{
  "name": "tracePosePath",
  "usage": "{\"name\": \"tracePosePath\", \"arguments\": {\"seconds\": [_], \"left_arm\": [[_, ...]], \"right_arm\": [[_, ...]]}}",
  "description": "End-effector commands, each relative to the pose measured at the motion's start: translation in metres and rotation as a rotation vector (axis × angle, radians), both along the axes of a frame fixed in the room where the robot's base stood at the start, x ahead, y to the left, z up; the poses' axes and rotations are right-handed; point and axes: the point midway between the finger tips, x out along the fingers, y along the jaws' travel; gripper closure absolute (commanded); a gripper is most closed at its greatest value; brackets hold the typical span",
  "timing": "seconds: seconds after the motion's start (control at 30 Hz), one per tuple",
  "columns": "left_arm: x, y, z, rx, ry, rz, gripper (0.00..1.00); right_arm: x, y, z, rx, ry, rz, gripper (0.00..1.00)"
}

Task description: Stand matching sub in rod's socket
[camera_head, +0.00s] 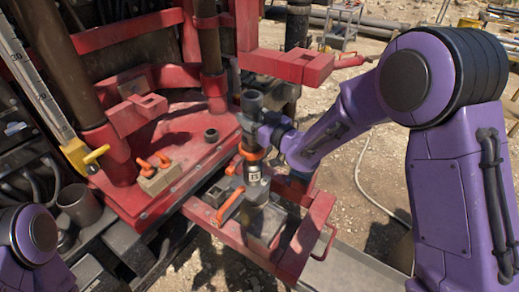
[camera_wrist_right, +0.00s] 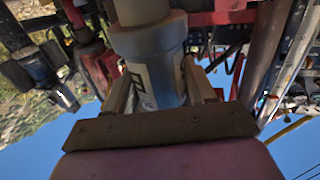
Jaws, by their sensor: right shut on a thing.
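My right gripper (camera_head: 264,133) comes in from the right and is shut on a grey cylindrical sub (camera_head: 252,104), held upright. In the right wrist view the held sub (camera_wrist_right: 157,75) fills the space between the fingers and shows a pale label. Directly below it in the head view is an upright piece with an orange band (camera_head: 252,153) and a white marked label (camera_head: 254,174). Whether the sub's lower end touches this piece is hidden by the gripper. The rod's socket cannot be made out clearly. My left gripper is out of view; only part of my left arm shows.
The red rig deck (camera_head: 185,165) carries a small dark ring (camera_head: 211,135) and a tan block with orange handles (camera_head: 160,178). A grey open cylinder (camera_head: 79,204) stands at left. Red frame bars (camera_head: 310,235) surround the upright piece. Open gravel lies to the right.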

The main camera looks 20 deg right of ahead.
Motion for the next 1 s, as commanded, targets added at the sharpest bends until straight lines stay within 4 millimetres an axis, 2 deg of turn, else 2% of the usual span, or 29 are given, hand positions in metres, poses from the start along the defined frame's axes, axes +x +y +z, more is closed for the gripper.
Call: {"name": "tracePosePath", "arguments": {"seconds": [0.03,0.1,0.3,0.57,1.0], "left_arm": [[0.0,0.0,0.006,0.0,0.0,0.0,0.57],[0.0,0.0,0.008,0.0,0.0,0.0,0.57],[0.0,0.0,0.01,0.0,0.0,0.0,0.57],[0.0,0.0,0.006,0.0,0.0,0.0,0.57],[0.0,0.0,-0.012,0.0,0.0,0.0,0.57]], "right_arm": [[0.014,-0.002,0.015,-0.003,-0.011,0.031,1.0],[0.027,-0.004,0.025,-0.002,-0.008,0.066,1.0],[0.044,-0.009,0.038,0.002,-0.005,0.105,1.0],[0.045,-0.01,0.034,0.003,-0.004,0.108,1.0],[0.045,-0.01,0.012,0.003,-0.004,0.107,1.0]]}}
